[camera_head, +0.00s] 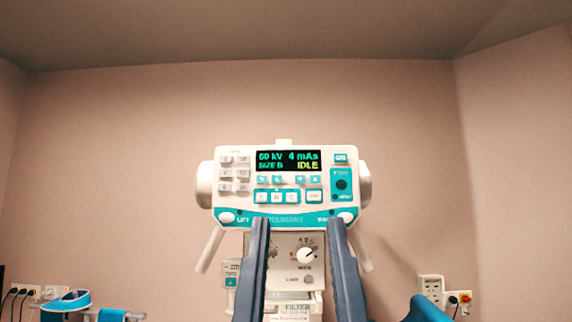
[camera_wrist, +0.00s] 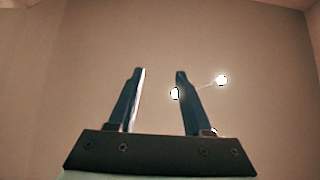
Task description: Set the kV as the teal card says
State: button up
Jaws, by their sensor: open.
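The X-ray control console (camera_head: 285,208) is white and teal and faces me in the middle of the head view. Its dark display (camera_head: 288,160) seems to read 60 kV, 4 mAs, SIZE B and IDLE. Small teal-marked buttons (camera_head: 277,180) sit just under the display. I cannot make out a teal card with a kV value; a small white and teal label (camera_head: 231,273) hangs below left, its text too small to read. My gripper (camera_head: 299,225) is open and empty, its dark blue fingers pointing up in front of the console's lower edge. It also shows in the wrist view (camera_wrist: 160,72).
Below the console is a panel with a round dial (camera_head: 306,255), partly between my fingers. Wall sockets (camera_head: 431,286) are at right, and more with black plugs (camera_head: 24,292) at left. Teal items (camera_head: 66,303) lie low at left. The wall above is bare.

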grip_shut()
dwell(1.8)
